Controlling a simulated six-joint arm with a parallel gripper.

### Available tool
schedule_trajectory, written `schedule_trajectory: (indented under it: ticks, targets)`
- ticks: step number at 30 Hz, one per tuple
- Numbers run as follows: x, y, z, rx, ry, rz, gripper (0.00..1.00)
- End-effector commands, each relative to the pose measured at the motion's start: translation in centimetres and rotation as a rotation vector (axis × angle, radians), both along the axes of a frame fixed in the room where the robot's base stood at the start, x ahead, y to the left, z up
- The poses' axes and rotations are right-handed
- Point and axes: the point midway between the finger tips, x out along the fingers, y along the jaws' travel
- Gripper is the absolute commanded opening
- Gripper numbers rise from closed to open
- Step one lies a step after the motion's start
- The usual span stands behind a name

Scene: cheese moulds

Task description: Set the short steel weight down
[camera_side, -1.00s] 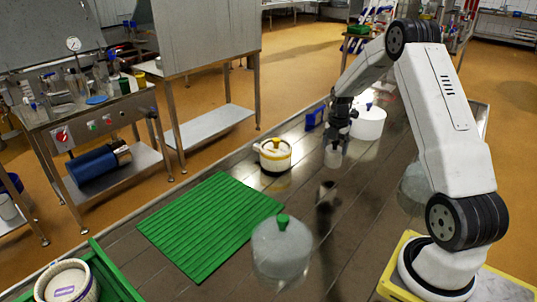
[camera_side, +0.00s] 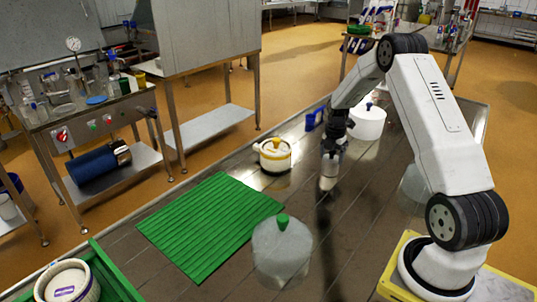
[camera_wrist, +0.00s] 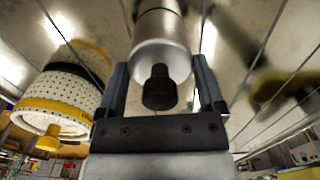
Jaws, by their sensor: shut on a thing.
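The short steel weight (camera_wrist: 160,42) is a smooth grey cylinder with a black knob, between my fingers in the wrist view. My gripper (camera_wrist: 160,82) is shut on it, one finger on each side. In the side view my gripper (camera_side: 333,146) points down over the steel table. The weight (camera_side: 331,166) hangs upright below it, at or very near the table top, its pale reflection just under it. I cannot tell whether its base touches. It is right of the yellow-and-white mould (camera_side: 274,160), with a gap between them.
The green mat (camera_side: 208,222) lies to the left. A clear container with a green knob (camera_side: 282,252) stands in front. A white container with a blue knob (camera_side: 368,124) stands behind my gripper. A green crate (camera_side: 118,282) holds a mould at lower left. Bare table surrounds the weight.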

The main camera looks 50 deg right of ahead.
Motion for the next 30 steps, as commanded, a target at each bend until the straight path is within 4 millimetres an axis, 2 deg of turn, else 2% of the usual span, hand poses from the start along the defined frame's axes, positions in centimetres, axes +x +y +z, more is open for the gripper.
schedule_trajectory:
  ticks: [9, 10, 11, 23, 30]
  targets:
    - [0.1, -0.1, -0.2, -0.002, -0.003, 0.0, 0.0]
    - [0.0, 0.0, -0.3, -0.001, -0.001, 0.0, 0.93]
    - [0.0, 0.0, -0.3, -0.001, -0.001, 0.0, 1.0]
    - [0.0, 0.0, 0.1, -0.001, -0.001, 0.0, 1.0]
    - [0.0, -0.1, 2.4, -0.002, -0.002, 0.0, 1.0]
